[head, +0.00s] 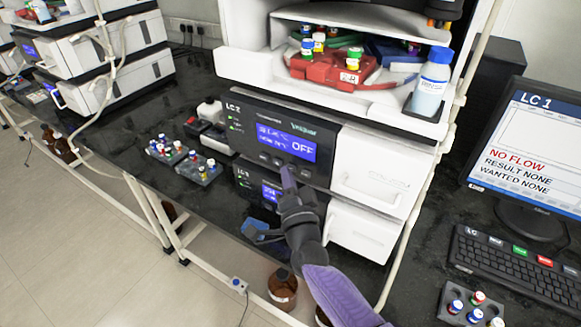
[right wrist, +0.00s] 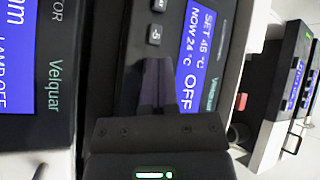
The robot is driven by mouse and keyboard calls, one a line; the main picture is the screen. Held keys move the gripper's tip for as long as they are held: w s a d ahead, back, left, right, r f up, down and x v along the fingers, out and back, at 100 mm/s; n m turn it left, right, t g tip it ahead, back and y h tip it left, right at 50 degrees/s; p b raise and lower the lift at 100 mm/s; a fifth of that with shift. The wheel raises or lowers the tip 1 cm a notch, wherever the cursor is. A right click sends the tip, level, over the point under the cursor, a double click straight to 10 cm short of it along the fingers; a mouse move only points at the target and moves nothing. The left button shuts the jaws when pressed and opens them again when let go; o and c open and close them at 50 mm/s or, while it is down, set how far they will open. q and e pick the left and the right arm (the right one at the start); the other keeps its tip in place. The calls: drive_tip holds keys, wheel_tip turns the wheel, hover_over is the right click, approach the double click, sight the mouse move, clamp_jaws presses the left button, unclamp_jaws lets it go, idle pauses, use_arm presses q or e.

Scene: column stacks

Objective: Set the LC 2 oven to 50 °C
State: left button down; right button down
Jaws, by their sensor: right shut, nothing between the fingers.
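The LC 2 oven (head: 335,150) is a dark-fronted unit in the middle of the head view. Its blue display (head: 286,141) reads OFF. In the right wrist view the display (right wrist: 196,65), turned on its side, reads SET 45 °C, NOW 24 °C, OFF. Buttons run along the panel below the display, and a -5 button (right wrist: 155,36) is readable. My right gripper (head: 288,176) is shut and empty, its tips at the lower edge of the oven panel. The tips (right wrist: 157,63) hide part of the button row; contact cannot be told. My left gripper is not in view.
A detector panel (right wrist: 35,75) reading LAMP OFF sits beside the oven panel in the wrist view. Vial racks (head: 185,160) stand on the dark bench to the left. A monitor (head: 525,145) and keyboard (head: 515,262) are at right. A bottle (head: 430,85) stands above the oven.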

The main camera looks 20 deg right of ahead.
drive_tip(key=shift+s+a, duration=0.4)
drive_tip(key=shift+a, duration=0.05)
idle(0.3)
drive_tip(key=shift+w+d, duration=0.3)
drive_tip(key=shift+w+d, duration=0.25)
drive_tip(key=shift+d, duration=0.1)
idle(0.6)
drive_tip(key=shift+s+a, duration=0.1)
drive_tip(key=shift+s+a+r, duration=0.1)
drive_tip(key=shift+s+a, duration=0.2)
drive_tip(key=shift+a, duration=0.1)
drive_tip(key=shift+s+a+p, duration=0.15)
drive_tip(key=shift+a+p, duration=0.05)
drive_tip(key=shift+p, duration=0.1)
